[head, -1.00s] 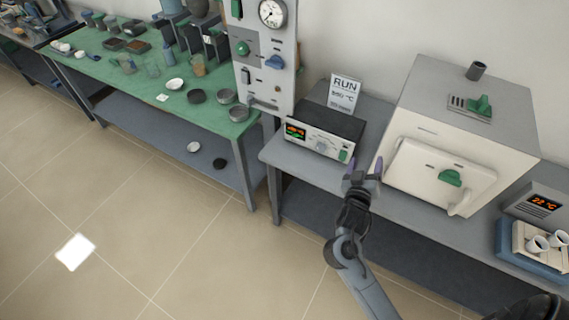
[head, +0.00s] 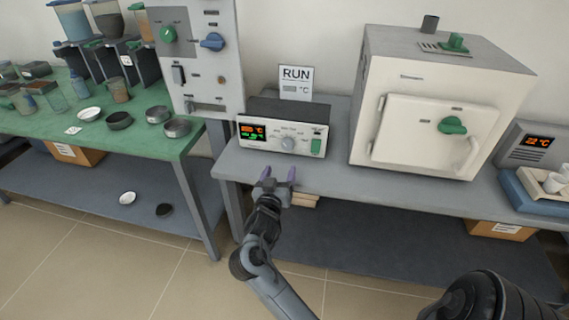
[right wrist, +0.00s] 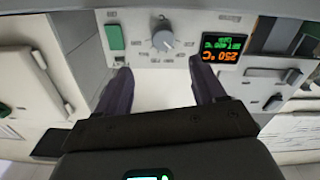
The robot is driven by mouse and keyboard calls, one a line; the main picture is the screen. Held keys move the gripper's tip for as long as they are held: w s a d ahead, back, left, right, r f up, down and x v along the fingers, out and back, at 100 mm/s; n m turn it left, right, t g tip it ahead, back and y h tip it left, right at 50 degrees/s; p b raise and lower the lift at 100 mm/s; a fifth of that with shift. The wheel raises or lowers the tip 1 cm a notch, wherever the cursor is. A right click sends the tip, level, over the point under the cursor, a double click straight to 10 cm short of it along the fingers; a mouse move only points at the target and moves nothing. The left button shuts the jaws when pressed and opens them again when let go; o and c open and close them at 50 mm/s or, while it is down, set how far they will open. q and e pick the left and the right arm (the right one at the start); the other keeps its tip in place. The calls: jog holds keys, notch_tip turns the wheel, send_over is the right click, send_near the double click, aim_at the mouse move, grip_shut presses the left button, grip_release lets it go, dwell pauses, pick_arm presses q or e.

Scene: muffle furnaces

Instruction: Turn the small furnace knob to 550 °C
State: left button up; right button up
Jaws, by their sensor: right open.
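The small furnace controller (head: 283,138) sits on the grey bench, with a lit display (head: 252,132) at its left, a grey round knob (head: 288,143) near its middle and a green rocker switch (head: 316,147) at its right. In the right wrist view the knob (right wrist: 163,39) stands ahead of the fingers, and the display (right wrist: 222,49) appears to read 250 °C in orange with green text above. My right gripper (head: 276,174) is open and empty, in front of and below the controller, apart from the knob; its fingers (right wrist: 160,75) also show in the wrist view. My left gripper is not in view.
A white furnace (head: 440,110) with a green handle stands right of the controller. A RUN sign (head: 296,83) stands behind it. A tall grey panel (head: 209,60) with knobs rises at the left. The green table (head: 95,130) holds dishes and jars.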

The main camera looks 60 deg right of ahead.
aim_at(287, 147)
jog(key=b+x, duration=0.1)
jog(key=x, duration=0.2)
jog(key=b+x, duration=0.2)
jog(key=x, duration=0.1)
jog(key=b+x, duration=0.1)
jog(key=x, duration=0.2)
jog(key=shift+w+d+f, duration=0.1)
jog(key=shift+w+f, duration=0.05)
jog(key=shift+w, duration=0.2)
jog(key=shift+w+d+b, duration=0.15)
jog(key=shift+d+b, duration=0.25)
jog(key=shift+d, duration=0.25)
